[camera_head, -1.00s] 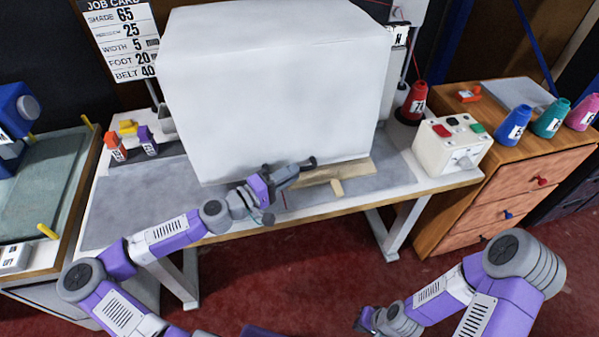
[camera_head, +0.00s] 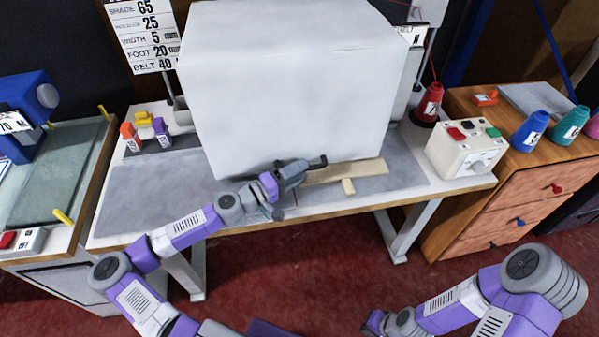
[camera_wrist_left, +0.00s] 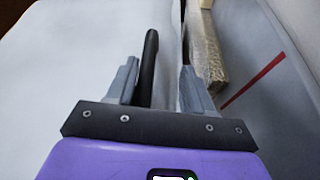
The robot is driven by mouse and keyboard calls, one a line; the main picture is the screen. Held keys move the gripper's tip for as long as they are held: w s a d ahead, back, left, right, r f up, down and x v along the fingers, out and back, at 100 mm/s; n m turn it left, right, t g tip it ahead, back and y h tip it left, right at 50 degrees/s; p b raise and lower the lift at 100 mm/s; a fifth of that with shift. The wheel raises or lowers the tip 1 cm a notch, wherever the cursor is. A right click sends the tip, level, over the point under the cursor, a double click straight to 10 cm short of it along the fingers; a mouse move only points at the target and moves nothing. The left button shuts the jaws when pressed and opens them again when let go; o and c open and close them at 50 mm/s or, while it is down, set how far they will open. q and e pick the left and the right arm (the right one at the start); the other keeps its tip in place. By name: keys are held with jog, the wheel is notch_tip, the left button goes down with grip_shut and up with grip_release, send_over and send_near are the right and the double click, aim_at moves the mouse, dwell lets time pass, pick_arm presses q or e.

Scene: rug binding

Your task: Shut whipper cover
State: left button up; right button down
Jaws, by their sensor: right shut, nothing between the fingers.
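The whipper cover (camera_head: 290,85) is a large pale grey box shape over the middle of the table. A black bar handle (camera_head: 320,161) sticks out at its lower front edge. My left gripper (camera_head: 303,169) is at that edge. In the left wrist view its two fingers (camera_wrist_left: 158,75) stand apart with the black handle (camera_wrist_left: 150,55) between them, nearer the left finger. Whether they touch the handle cannot be told. My right gripper (camera_head: 372,322) is low in front of the table, away from the cover, with its fingers barely visible. The cover hides what is under it.
A wooden piece (camera_head: 360,172) lies at the cover's lower front. A control box (camera_head: 466,148) and a red cone (camera_head: 430,102) stand to the right. Small coloured bottles (camera_head: 146,131) stand left. The table's front left (camera_head: 140,200) is clear.

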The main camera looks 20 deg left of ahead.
pick_arm(q)
jog(key=shift+a, duration=0.1)
jog(key=p+v, duration=0.1)
jog(key=v, duration=0.6)
jog(key=shift+s+a, duration=0.15)
jog(key=shift+s, duration=0.1)
dwell(0.4)
